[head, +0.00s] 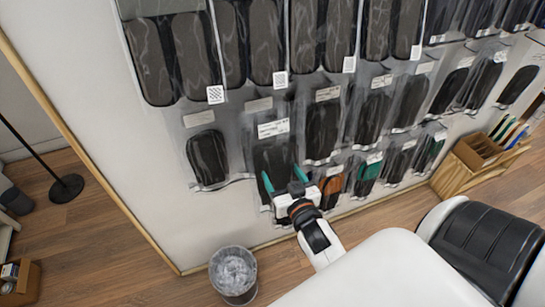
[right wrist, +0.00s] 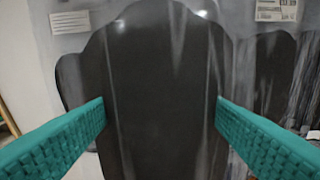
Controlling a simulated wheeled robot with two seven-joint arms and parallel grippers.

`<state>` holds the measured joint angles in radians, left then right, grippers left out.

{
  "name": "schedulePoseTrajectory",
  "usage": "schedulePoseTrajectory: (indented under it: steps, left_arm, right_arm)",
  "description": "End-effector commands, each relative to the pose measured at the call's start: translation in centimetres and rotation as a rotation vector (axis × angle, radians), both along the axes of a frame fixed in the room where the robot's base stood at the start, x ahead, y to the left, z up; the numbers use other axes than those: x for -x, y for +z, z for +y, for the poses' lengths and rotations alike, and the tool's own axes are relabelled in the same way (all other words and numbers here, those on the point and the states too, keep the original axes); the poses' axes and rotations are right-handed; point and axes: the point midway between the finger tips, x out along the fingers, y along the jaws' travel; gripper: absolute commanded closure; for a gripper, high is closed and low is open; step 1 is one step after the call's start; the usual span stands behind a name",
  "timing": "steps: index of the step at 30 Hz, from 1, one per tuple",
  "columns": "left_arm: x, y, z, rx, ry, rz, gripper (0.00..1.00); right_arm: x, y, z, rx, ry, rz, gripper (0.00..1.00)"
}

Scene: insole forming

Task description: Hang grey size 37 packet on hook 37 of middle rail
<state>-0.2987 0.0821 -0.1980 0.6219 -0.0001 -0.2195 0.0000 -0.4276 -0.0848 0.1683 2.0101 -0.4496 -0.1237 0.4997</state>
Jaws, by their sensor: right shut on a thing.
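The grey packet (head: 273,156), a clear bag with a dark insole and a white label, is at the wall among the middle row of hung packets. My right gripper (head: 283,180) has its teal fingers on either side of the packet's lower part and is shut on it. In the right wrist view the dark insole of the packet (right wrist: 165,90) fills the middle between the two fingers (right wrist: 160,115). The size print is too small to read. The packet's top and its hook cannot be made out clearly. My left gripper is not in view.
A packet with a smaller insole (head: 207,158) hangs to the left, and another dark packet (head: 322,128) hangs close on the right. Larger packets (head: 172,55) hang above. Orange and green packets (head: 367,175) hang lower right. A bin (head: 233,276) and wooden box (head: 468,160) stand below.

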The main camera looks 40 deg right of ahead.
Motion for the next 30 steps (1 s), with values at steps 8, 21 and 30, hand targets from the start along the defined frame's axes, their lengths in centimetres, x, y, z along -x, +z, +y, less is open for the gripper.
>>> schedulePoseTrajectory:
  steps: [8,21,30]
  left_arm:
    - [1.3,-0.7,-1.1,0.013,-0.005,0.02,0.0]
    - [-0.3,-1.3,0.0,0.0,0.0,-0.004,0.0]
    - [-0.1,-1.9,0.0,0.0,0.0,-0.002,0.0]
  right_arm:
    - [-1.6,-0.2,-0.3,0.002,0.002,-0.003,0.52]
    - [-4.2,-0.4,-0.9,0.001,0.002,-0.003,0.52]
    - [-6.0,-0.6,-1.3,0.001,0.002,-0.002,0.52]
